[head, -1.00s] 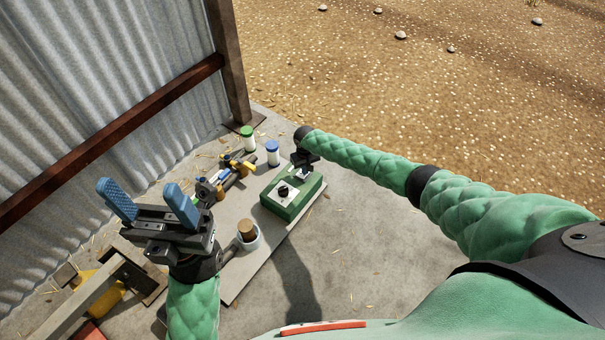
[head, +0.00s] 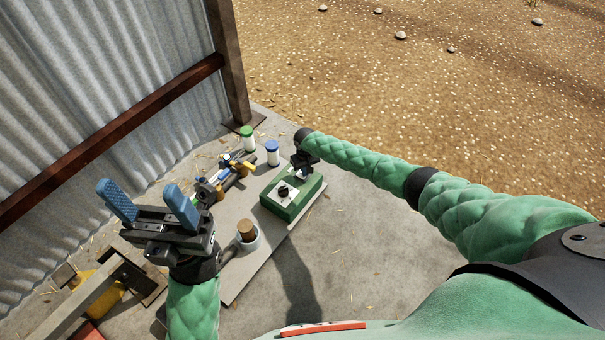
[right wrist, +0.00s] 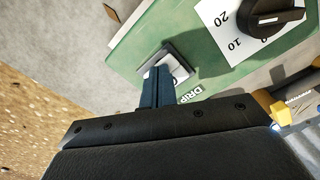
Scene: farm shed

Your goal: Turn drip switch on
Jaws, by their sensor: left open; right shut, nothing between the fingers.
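The green control box (head: 300,204) stands on a pale board in the head view. In the right wrist view the green box (right wrist: 130,55) carries the word DRIP and a small rocker switch (right wrist: 178,64) in a dark frame. A black knob (right wrist: 270,16) sits on a white dial plate, also seen on the box in the head view. My right gripper (right wrist: 158,82) is shut, its blue fingertips right at the drip switch and overlapping part of it. I cannot tell whether they touch it or which way it is set. My left gripper (head: 148,205) is open and empty, left of the box.
Blue-and-yellow valve fittings (head: 228,177) lie behind the box, beside a green-capped bottle (head: 247,138) and a blue-capped bottle (head: 272,152). A cup with a brown plug (head: 246,231) stands on the board (head: 262,262). A corrugated wall (head: 95,95) closes the left side.

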